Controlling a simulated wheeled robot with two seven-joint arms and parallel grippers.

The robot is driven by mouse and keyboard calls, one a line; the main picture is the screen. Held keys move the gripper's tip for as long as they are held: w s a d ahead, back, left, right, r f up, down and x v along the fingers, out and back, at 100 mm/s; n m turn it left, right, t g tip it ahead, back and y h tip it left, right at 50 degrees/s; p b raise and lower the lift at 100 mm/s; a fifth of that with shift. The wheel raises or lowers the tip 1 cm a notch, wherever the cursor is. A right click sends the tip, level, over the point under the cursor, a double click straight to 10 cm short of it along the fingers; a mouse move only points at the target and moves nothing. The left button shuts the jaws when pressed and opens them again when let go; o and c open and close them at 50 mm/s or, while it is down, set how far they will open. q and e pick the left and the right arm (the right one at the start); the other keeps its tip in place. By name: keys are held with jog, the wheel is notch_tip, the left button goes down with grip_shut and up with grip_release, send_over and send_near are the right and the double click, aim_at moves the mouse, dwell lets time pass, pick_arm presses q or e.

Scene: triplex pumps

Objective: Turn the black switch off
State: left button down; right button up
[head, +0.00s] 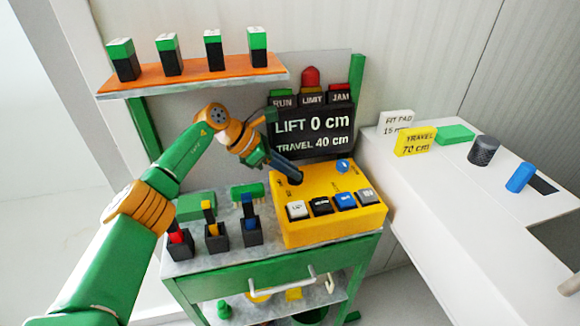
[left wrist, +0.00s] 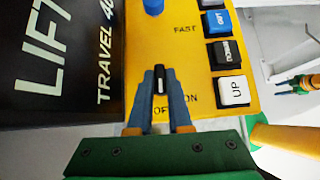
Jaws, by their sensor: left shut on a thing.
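The black switch (left wrist: 160,80) shows in the left wrist view as a small dark knob with a white mark, on the yellow control box (left wrist: 187,60). The labels OFF, partly covered, and ON are printed by it. The fingers of my left gripper (left wrist: 160,84) are on both sides of the knob and shut on it. In the head view my left gripper (head: 293,176) reaches down to the back left of the yellow box (head: 300,233) and mostly hides the switch. What seems to be my right gripper (left wrist: 294,87) shows small at the right of the left wrist view; its jaws are unclear.
The box also has a blue knob (head: 344,166) and a row of push buttons (head: 321,205). A black display (head: 313,132) reading LIFT 0 cm, TRAVEL 40 cm stands close behind. An orange shelf (head: 195,77) is above left. Several black holders (head: 215,238) stand left of the box.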

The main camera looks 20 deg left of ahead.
pick_arm(q)
jog(key=c, duration=0.8)
grip_release()
jog(key=shift+c, duration=0.2)
jog(key=shift+s+a+r, duration=0.15)
jog(key=shift+a+r, duration=0.1)
jog(key=shift+r, duration=0.05)
jog(key=b+v, duration=0.1)
jog(key=v, duration=0.3)
jog(key=s+a+b, duration=0.3)
jog(key=s+a, duration=0.3)
jog(key=a, duration=0.4)
jog(key=shift+s, duration=0.25)
